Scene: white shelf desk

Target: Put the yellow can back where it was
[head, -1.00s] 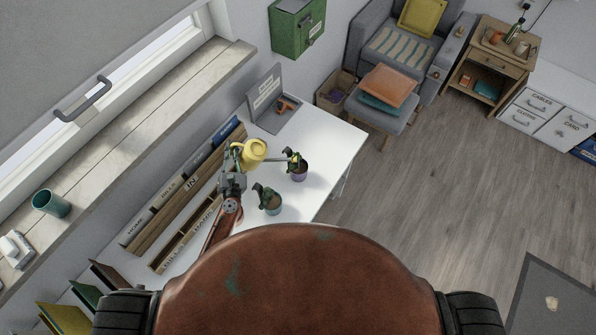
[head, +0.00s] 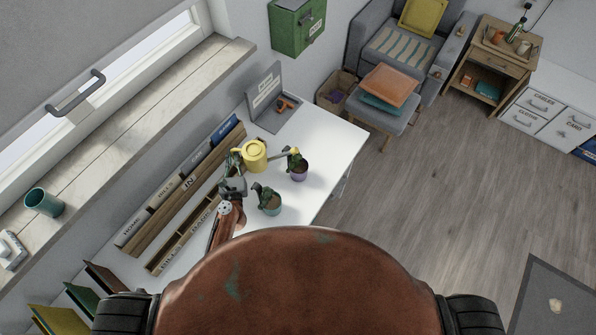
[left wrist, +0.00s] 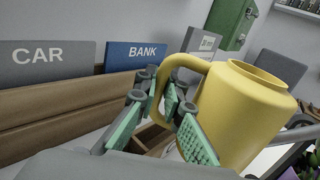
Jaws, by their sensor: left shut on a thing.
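The yellow can (head: 255,155) is a watering can with a loop handle and a long spout. In the head view it is over the white desk (head: 318,143), its spout pointing right toward the plant in the purple pot (head: 299,173). My left gripper (head: 237,164) is shut on the handle, on the can's left side. In the left wrist view the green-padded fingers of the gripper (left wrist: 168,106) are at the handle, and the can (left wrist: 240,115) fills the right side. I cannot tell whether the can's base touches the desk. My right gripper is not in view.
A plant in a grey-green pot (head: 270,207) stands close to the right of my left arm. A wooden file rack (head: 183,200) with labelled dividers runs along the wall. A grey box (head: 275,116) with an orange item is at the desk's far end. The desk's right part is clear.

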